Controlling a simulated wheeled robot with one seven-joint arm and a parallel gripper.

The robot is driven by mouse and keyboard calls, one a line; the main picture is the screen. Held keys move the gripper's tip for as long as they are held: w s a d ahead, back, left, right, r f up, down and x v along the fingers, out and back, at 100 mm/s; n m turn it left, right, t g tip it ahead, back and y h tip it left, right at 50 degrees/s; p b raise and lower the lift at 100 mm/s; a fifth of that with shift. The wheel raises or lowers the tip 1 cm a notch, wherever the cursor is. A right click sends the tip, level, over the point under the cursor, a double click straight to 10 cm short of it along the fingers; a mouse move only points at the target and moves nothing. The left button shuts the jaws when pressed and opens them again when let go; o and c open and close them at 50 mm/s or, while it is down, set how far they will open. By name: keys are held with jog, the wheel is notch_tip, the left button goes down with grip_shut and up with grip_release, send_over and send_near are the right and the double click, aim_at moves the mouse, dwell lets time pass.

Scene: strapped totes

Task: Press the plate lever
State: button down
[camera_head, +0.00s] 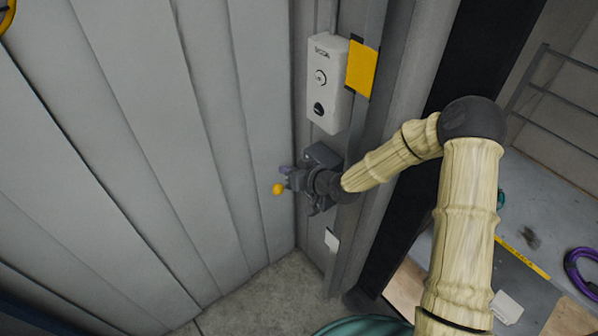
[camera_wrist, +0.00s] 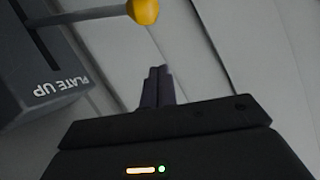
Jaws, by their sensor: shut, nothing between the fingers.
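The plate lever ends in a round yellow knob (camera_head: 278,189), which sticks out to the left of my gripper in the head view. In the wrist view the knob (camera_wrist: 144,11) sits on a grey rod that comes from a slot in a dark grey box (camera_wrist: 50,60) marked "PLATE UP". The box (camera_head: 322,155) is partly hidden behind my gripper in the head view. My gripper (camera_head: 288,178) is shut and empty, close to the knob. In the wrist view its fingertips (camera_wrist: 158,72) show below the knob with a gap between them in the picture. I cannot tell the true distance.
A white control box (camera_head: 325,84) with round buttons is on the post above the lever box, beside a yellow panel (camera_head: 362,68). A grey ribbed wall (camera_head: 150,150) fills the left. A small white plate (camera_head: 331,241) is lower on the post. A purple ring (camera_head: 577,268) lies far right.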

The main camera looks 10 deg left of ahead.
jog(key=f, duration=0.2)
jog(key=s+a+f+p, duration=0.1)
jog(key=f, duration=0.1)
jog(key=shift+f, duration=0.1)
jog(key=shift+f, duration=0.2)
dwell(0.3)
